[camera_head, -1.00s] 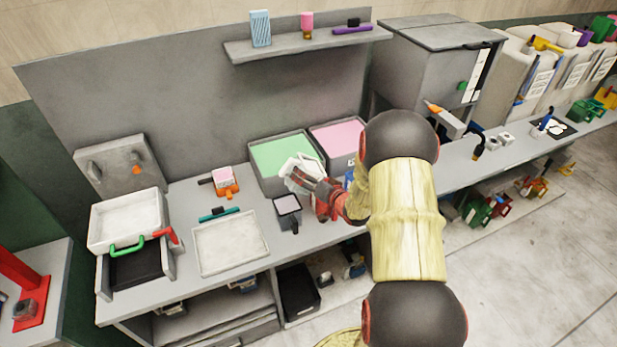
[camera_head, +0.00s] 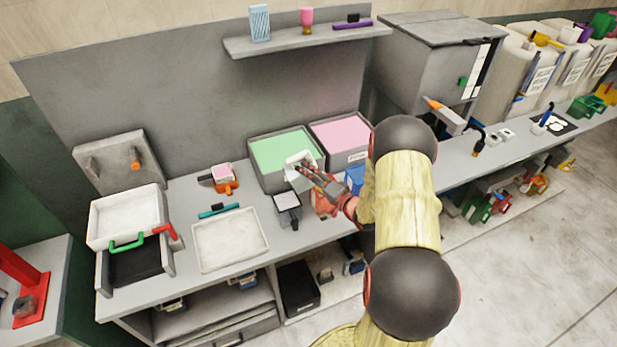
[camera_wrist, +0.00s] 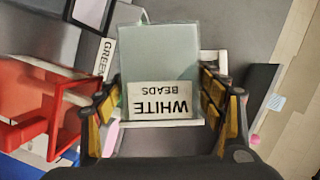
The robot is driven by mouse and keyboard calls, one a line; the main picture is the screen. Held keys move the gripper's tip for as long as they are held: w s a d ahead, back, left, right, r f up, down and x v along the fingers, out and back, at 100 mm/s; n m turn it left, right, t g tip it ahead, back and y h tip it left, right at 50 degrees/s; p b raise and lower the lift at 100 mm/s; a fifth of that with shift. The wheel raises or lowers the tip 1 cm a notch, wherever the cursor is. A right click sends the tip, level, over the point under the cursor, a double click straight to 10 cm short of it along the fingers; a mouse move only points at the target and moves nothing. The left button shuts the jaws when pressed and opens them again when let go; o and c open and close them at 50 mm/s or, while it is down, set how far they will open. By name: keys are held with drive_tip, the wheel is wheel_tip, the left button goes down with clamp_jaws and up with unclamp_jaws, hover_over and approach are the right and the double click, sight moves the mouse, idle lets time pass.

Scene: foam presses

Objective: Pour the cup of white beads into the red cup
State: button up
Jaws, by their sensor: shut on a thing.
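My gripper (camera_head: 306,172) is shut on the white-beads cup (camera_head: 297,183), a pale cup that looks tilted above the bench, in front of the green bin. In the wrist view the cup (camera_wrist: 160,60) sits between my gripper's fingers (camera_wrist: 163,108), with its "WHITE BEADS" label upside down. The red cup (camera_head: 322,205) stands on the bench just below and right of the held cup, partly covered by my gripper. In the wrist view the red cup (camera_wrist: 28,95) is at the left, apart from the held cup. I cannot see any beads falling.
A grey cup (camera_head: 287,201) stands left of the red cup. Behind are a green-filled bin (camera_head: 262,180) and a pink-filled bin (camera_head: 358,159). A blue object (camera_head: 354,178) is close on the right. An empty white tray (camera_head: 230,268) lies to the left.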

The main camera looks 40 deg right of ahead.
drive_tip(key=shift+s+d+f+m+t+b, duration=0.1)
drive_tip(key=shift+d+f+m+t+b, duration=0.25)
drive_tip(key=shift+m, duration=0.35)
drive_tip(key=shift+s+d+f+m+t+b, duration=0.15)
drive_tip(key=shift+f+m+t+b, duration=0.2)
drive_tip(key=shift+f+m, duration=0.25)
drive_tip(key=shift+d+m+t, duration=0.3)
drive_tip(key=shift+m, duration=0.7)
drive_tip(key=shift+s+d+r+m+t+y, duration=0.1)
drive_tip(key=shift+d+r+m+t+y, duration=0.2)
drive_tip(key=shift+m, duration=0.3)
